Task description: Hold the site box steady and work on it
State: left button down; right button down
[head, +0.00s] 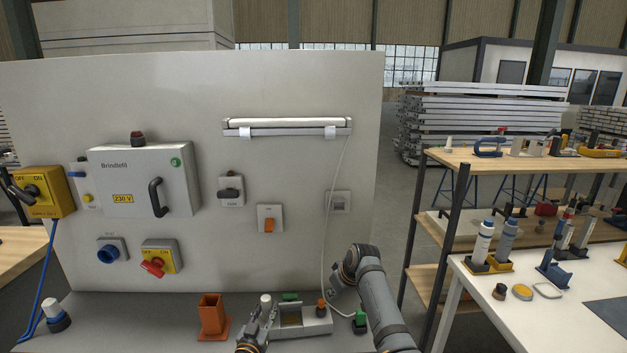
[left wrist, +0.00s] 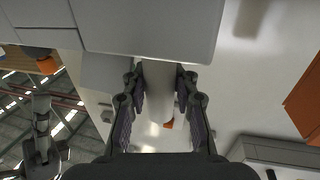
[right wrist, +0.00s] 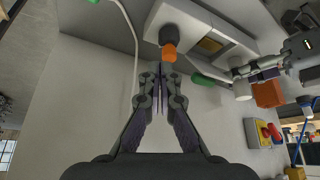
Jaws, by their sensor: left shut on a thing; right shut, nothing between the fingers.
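The grey site box (head: 303,323) sits on the bench, with a recessed window, a green part (head: 290,296) at its back edge and an orange-topped black knob (head: 321,306) at its right end. My left gripper (head: 262,322) is shut on a pale post (left wrist: 160,85) by the box's left end; whether the post is part of the box is unclear. My right gripper (right wrist: 160,72) is shut and empty, its fingertips close to the orange knob (right wrist: 168,52); contact cannot be told. In the head view the right fingers (head: 334,297) are small beside the box.
A white cable hangs from the lamp (head: 287,127) behind my right gripper toward a green-topped plug (head: 360,322). An orange holder (head: 212,318) stands left of the box. The panel (head: 300,80) with switches rises behind. A shelf (head: 500,160) and table stand at right.

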aim_at(323, 313)
pick_arm(q)
jog(key=shift+r, duration=0.1)
pick_arm(e)
jog(key=shift+f, duration=3.55)
pick_arm(q)
jog(key=shift+d, duration=0.1)
pick_arm(e)
jog(key=shift+w+a+r, duration=0.1)
jog(key=shift+w+a, duration=0.25)
jog(key=shift+a, duration=0.2)
jog(key=shift+s+a, duration=0.2)
jog(key=shift+s, duration=0.05)
jog(key=shift+s+a, duration=0.2)
jog(key=shift+a, duration=0.1)
jog(key=shift+a, duration=0.25)
jog(key=shift+s, duration=0.15)
jog(key=shift+s+d, duration=0.2)
jog(key=shift+s, duration=0.1)
jog(key=shift+r, duration=2.95)
